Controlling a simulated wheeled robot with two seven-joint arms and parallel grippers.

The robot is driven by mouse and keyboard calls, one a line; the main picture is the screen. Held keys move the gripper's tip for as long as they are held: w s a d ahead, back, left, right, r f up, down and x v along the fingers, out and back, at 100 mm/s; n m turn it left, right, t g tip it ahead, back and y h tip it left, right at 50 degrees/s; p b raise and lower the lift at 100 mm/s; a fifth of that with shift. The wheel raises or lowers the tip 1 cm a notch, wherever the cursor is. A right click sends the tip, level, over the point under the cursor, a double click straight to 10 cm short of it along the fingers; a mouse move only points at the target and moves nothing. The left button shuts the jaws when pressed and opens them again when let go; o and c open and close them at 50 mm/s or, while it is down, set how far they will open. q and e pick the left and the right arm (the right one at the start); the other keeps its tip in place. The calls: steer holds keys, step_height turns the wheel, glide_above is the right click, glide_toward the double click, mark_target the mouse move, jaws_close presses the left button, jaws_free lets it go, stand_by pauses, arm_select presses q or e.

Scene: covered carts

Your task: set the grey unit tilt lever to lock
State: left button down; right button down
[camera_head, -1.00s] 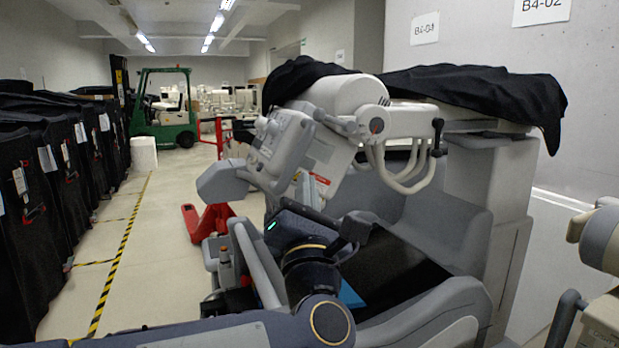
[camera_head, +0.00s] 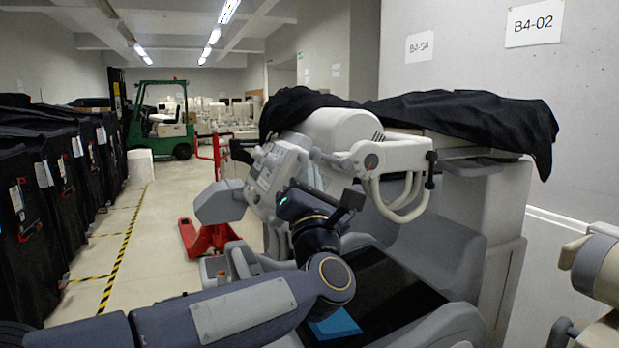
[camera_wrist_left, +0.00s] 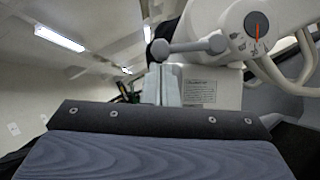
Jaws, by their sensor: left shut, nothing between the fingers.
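The grey unit (camera_head: 340,135) stands in the middle of the head view, partly under a black cover. Its tilt lever (camera_head: 333,160) is a grey bar beside a round dark hub (camera_head: 371,161). In the left wrist view the lever (camera_wrist_left: 190,47) lies nearly level, with a rounded knob at each end, left of the hub (camera_wrist_left: 257,24) with its red mark. Small symbols by the hub are too small to read. My left gripper (camera_head: 297,203) is raised in front of the unit. Its pale fingers (camera_wrist_left: 170,75) are shut and empty, just below the lever's left knob; contact is unclear.
Looped pale cables (camera_head: 405,205) hang right of the lever. A black cover (camera_head: 470,112) drapes over the top. A red pallet jack (camera_head: 208,238) and green forklift (camera_head: 160,120) stand behind. Covered carts (camera_head: 40,190) line the left. Beige equipment (camera_head: 595,265) juts in at right.

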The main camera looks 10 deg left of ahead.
arm_select(q)
steer(key=shift+r+m+h+p, duration=0.3)
steer(key=shift+m+h, duration=0.2)
steer(key=shift+m, duration=0.1)
steer(key=shift+r, duration=0.1)
steer(key=shift+r+m+h+p, duration=0.6)
steer(key=shift+m+p, duration=0.1)
steer(key=shift+m, duration=0.3)
steer(key=w+d+r+m+g+h+p, duration=0.2)
steer(key=d+r+m+h+p, duration=0.1)
steer(key=r+m+p, duration=0.3)
steer(key=shift+w+d+r+p, duration=0.2)
steer(key=shift+w+d+p, duration=0.15)
steer(key=shift+p, duration=1.05)
steer(key=shift+d, duration=0.1)
steer(key=shift+w, duration=0.1)
